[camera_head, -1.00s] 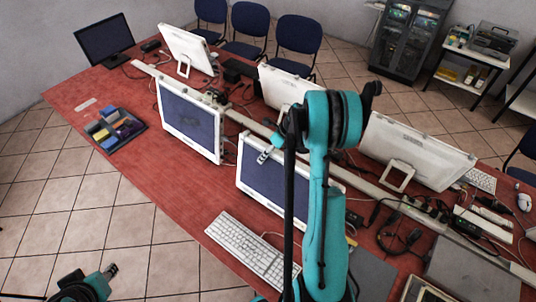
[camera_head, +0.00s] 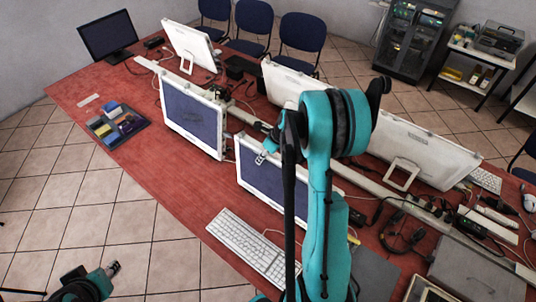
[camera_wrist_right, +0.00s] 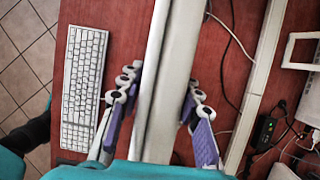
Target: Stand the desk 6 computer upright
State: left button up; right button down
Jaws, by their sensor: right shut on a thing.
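A white computer with a dark screen (camera_head: 259,178) stands on the red table in the middle of the head view, looking close to upright. My arm hides its right part. No desk number is readable, so I cannot tell by label which is desk 6. My right gripper (camera_head: 262,157) is shut on its top edge. In the right wrist view, the gripper's purple-padded fingers (camera_wrist_right: 158,115) lie on both sides of the white casing (camera_wrist_right: 174,70). My left gripper (camera_head: 114,267) is over the floor at the lower left, away from the table; its jaws are too small to read.
A white keyboard (camera_head: 248,244) lies in front of the computer. Another white computer (camera_head: 192,118) stands to its left, and a large white one (camera_head: 422,148) behind right. Cables and a pale cable channel (camera_head: 248,118) run behind. Red tabletop (camera_head: 180,185) is clear at left.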

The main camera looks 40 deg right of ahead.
jog(key=shift+s+a, duration=0.1)
jog(key=shift+a, duration=0.05)
jog(key=c, duration=1.2)
grip_release()
jog(key=shift+o, duration=0.8)
jog(key=shift+a, duration=0.15)
jog(key=v, duration=1.2)
